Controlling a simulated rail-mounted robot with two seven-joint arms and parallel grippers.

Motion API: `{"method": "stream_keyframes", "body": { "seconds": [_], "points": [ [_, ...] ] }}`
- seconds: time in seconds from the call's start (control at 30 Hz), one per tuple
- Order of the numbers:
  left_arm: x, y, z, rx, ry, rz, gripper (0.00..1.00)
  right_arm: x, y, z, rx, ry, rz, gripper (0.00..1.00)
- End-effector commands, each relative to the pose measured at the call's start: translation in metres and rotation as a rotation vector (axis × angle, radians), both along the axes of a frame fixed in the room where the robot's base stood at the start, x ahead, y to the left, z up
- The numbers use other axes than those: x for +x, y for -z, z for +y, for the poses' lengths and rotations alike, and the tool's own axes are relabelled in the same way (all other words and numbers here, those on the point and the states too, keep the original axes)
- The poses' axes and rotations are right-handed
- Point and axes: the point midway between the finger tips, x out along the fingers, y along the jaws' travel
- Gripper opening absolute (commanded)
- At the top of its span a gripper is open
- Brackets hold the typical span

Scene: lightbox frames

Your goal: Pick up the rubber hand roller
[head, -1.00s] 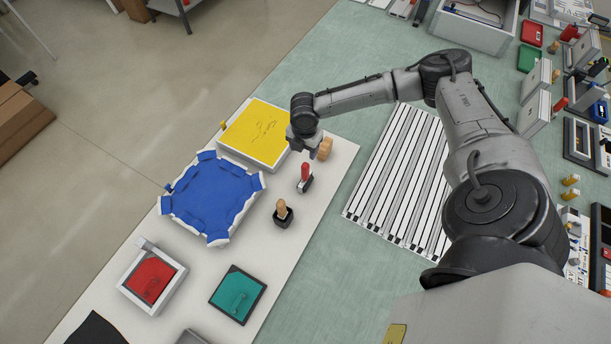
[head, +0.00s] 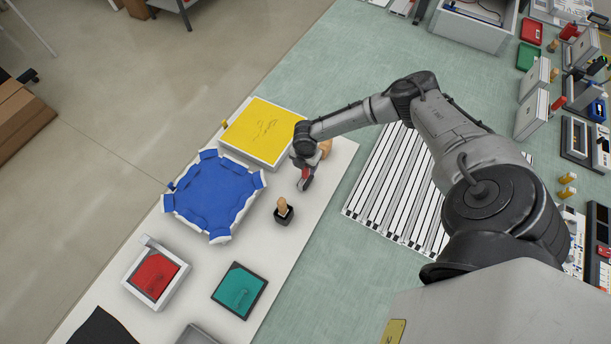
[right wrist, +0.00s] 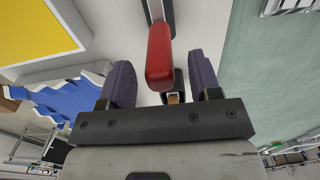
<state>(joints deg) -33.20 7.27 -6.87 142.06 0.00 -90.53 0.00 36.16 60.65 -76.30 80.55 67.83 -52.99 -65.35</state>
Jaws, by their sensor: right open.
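The rubber hand roller (head: 305,183) has a red handle and stands on the white mat (head: 322,195), in front of the yellow frame. My right gripper (head: 306,163) is just above it and hides part of it. In the right wrist view the red handle (right wrist: 160,55) reaches between the two open dark fingers, with a gap on each side. No hold on it shows. The roller's lower part is mostly out of that view. My left gripper is not in view.
A yellow screen frame (head: 265,132) and a blue one (head: 213,195) lie left of the roller. A wooden-handled tool (head: 283,208) stands in a black holder nearer the front. A wooden piece (head: 326,147) is just behind my gripper. A striped panel (head: 400,190) lies right.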

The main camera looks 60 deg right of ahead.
Motion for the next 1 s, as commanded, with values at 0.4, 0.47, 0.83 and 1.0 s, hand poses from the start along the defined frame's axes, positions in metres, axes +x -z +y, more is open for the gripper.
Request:
{"method": "stream_keyframes", "body": {
  "seconds": [0.4, 0.47, 0.83, 1.0],
  "points": [
    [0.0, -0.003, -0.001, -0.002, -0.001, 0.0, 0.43, 0.0, 0.021, 0.0, -0.001, 0.001, 0.001, 0.57],
    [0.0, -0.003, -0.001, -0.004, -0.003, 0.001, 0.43, 0.0, 0.021, 0.0, -0.001, 0.001, 0.001, 0.57],
    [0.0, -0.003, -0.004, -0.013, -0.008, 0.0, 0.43, 0.0, 0.021, 0.0, 0.0, 0.001, 0.001, 0.25],
    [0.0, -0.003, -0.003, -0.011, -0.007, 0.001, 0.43, 0.0, 0.021, 0.0, 0.0, 0.001, 0.001, 0.09]
  ]
}}
